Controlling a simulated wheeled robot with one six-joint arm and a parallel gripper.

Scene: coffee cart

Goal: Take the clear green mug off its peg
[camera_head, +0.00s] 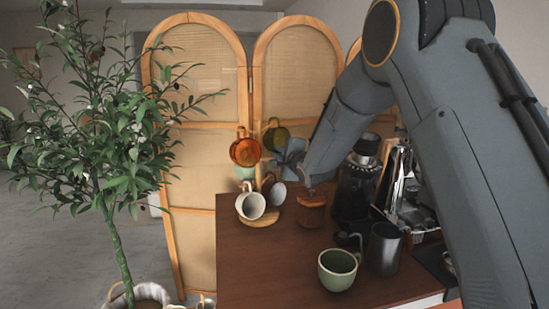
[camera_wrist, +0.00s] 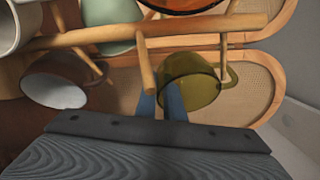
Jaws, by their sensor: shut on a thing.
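The clear green mug (camera_head: 277,134) hangs at the upper right of the wooden mug tree in the head view. In the wrist view the mug (camera_wrist: 198,90) lies on its side, its handle at the right beside a wooden peg (camera_wrist: 223,60); whether the handle still rests on that peg I cannot tell. My gripper (camera_head: 291,150) is right at the mug. In the wrist view my blue fingers (camera_wrist: 161,102) are shut on the mug's left side. The far fingertip is partly hidden by the mug.
A clear orange mug (camera_head: 245,151), a mint mug (camera_head: 245,173) and white mugs (camera_head: 250,206) hang close by on the tree. A wooden-lidded jar (camera_head: 311,212), grinder (camera_head: 356,185), opaque green mug (camera_head: 337,272) and steel pitcher (camera_head: 384,248) stand on the counter. The counter's front left is clear.

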